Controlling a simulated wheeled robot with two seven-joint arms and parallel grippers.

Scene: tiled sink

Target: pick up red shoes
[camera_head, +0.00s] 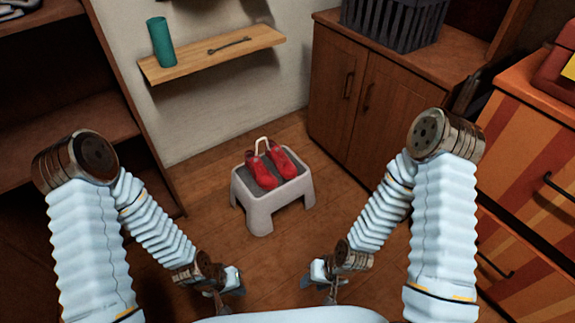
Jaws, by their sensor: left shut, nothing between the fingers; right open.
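A pair of red shoes (277,166) sits side by side on top of a grey step stool (262,216), with a white loop-shaped piece standing up at their far end. My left gripper (222,304) is at the bottom of the view, nearer to me than the stool and left of it; it is shut and empty. My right gripper (326,297) is at the bottom, right of the stool's front; it is open and empty. Neither gripper touches the shoes. The fingertips are small and partly dark in the view.
A brown cabinet (362,100) with a dark crate (395,20) stands behind right. An orange striped drawer unit (530,170) is at right. Wooden floor around the stool is clear.

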